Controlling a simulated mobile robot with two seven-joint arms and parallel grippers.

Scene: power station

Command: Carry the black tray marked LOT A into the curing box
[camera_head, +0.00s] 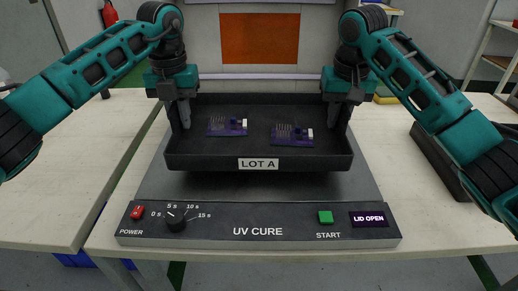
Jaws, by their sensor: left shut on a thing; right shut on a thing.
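The black tray marked LOT A (210,162) is level in the middle of the view, with two small purple circuit boards (228,126) (292,135) in it. My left gripper (181,122) is shut on the tray's left wall. My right gripper (338,122) is shut on its right wall. The curing box (258,233) is under and behind the tray, its lid (205,38) raised with an orange window. Its display reads LID OPEN. The tray is over the grey base plate; I cannot tell whether it touches it.
The box's front panel has a red power switch (137,212), a dial (176,220) and a green START button (326,217). A dark tray-like object (436,160) lies at right, partly behind my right arm. The left table (60,190) looks clear.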

